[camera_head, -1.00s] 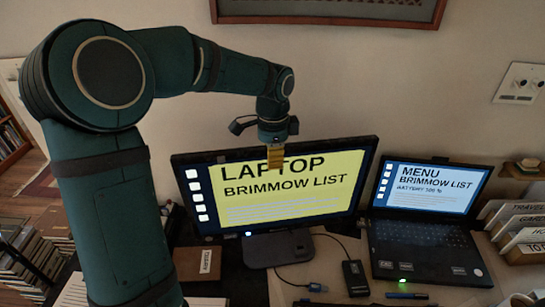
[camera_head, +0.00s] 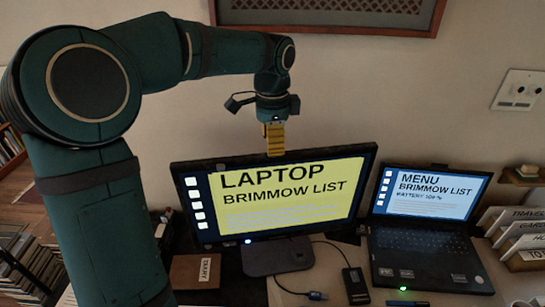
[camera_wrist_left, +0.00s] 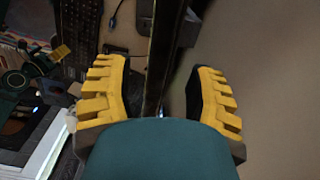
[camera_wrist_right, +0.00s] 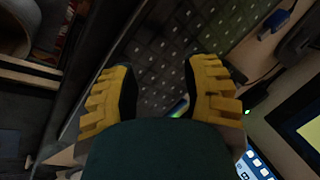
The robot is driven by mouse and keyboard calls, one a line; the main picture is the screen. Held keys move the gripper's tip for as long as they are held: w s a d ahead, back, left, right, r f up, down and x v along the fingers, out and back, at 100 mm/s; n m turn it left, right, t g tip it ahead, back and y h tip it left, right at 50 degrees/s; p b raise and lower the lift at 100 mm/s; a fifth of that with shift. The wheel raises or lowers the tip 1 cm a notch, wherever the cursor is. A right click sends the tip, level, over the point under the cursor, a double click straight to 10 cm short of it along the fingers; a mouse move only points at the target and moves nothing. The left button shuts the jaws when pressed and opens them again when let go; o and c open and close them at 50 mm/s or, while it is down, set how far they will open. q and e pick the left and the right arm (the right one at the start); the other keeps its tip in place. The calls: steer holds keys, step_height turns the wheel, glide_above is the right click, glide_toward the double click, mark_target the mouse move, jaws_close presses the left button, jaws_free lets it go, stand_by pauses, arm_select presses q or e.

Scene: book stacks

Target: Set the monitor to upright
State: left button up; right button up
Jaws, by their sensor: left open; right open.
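The monitor (camera_head: 285,197) stands on its dark stand (camera_head: 278,257) in the head view, with a yellow "LAPTOP" page on screen. Its right end looks higher in the picture; how far it leans is hard to tell. My left gripper (camera_head: 276,153) is at the middle of the monitor's top edge, fingers pointing down. In the left wrist view the monitor (camera_wrist_left: 163,55) is a dark strip between the open yellow fingers, with gaps on both sides. My right gripper (camera_wrist_right: 160,85) is open with nothing between its fingers; it is outside the head view.
An open laptop (camera_head: 425,255) sits right of the monitor. Labelled files (camera_head: 515,240) stand at the far right. A brown diary (camera_head: 195,272), a cable and a small black device (camera_head: 355,285) lie in front. The wall is close behind, with a wall switch plate (camera_head: 517,90).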

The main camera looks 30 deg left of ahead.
arm_select(q)
step_height(320, 180, up, 5)
steer(key=shift+f, duration=0.1)
stand_by(0.7)
